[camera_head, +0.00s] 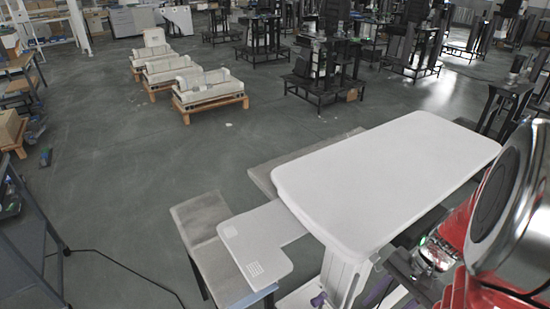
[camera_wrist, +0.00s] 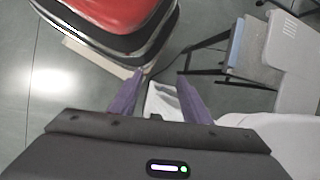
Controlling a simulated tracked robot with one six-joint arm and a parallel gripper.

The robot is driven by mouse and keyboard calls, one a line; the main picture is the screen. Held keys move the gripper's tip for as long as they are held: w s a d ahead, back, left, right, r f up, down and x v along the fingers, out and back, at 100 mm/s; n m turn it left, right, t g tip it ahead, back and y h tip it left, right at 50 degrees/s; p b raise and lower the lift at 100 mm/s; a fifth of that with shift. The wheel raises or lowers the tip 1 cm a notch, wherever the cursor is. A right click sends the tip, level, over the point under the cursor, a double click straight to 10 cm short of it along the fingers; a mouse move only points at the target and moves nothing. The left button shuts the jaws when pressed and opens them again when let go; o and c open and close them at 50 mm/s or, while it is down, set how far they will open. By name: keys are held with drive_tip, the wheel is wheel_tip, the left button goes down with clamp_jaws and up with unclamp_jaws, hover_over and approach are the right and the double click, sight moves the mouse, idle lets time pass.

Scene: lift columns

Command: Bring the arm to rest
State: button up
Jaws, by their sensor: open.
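My gripper (camera_wrist: 160,78) shows in the wrist view with its two purple fingers apart. It is open, and nothing is seen held between them. A white surface shows beyond and between the fingers, apparently lower down. In the head view my red arm is at the right edge, beside the white lift table (camera_head: 390,180). Purple parts show low behind and beside the table's column, but the gripper itself is mostly hidden there.
The white table's lower shelf (camera_head: 262,235) juts left over a grey bench (camera_head: 205,215). In the wrist view, white panels (camera_wrist: 295,45) and a dark-legged bench are at right. Pallets with white parts (camera_head: 208,90) stand farther off. Open floor lies left of the table.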

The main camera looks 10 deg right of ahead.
drive_tip(key=w+a+r+n+t+h, duration=0.2)
drive_tip(key=a+r+n, duration=0.4)
drive_tip(key=a+r, duration=0.2)
drive_tip(key=w+a+r+n+t+h, duration=0.2)
drive_tip(key=a+r+n, duration=0.4)
drive_tip(key=a+r, duration=0.3)
wheel_tip(320, 180, up, 2)
drive_tip(key=shift+w+a+r+n+t+h, duration=0.25)
drive_tip(key=shift+w+n+t, duration=0.2)
drive_tip(key=shift+t, duration=0.35)
drive_tip(key=shift+f, duration=0.1)
drive_tip(key=shift+c, duration=0.6)
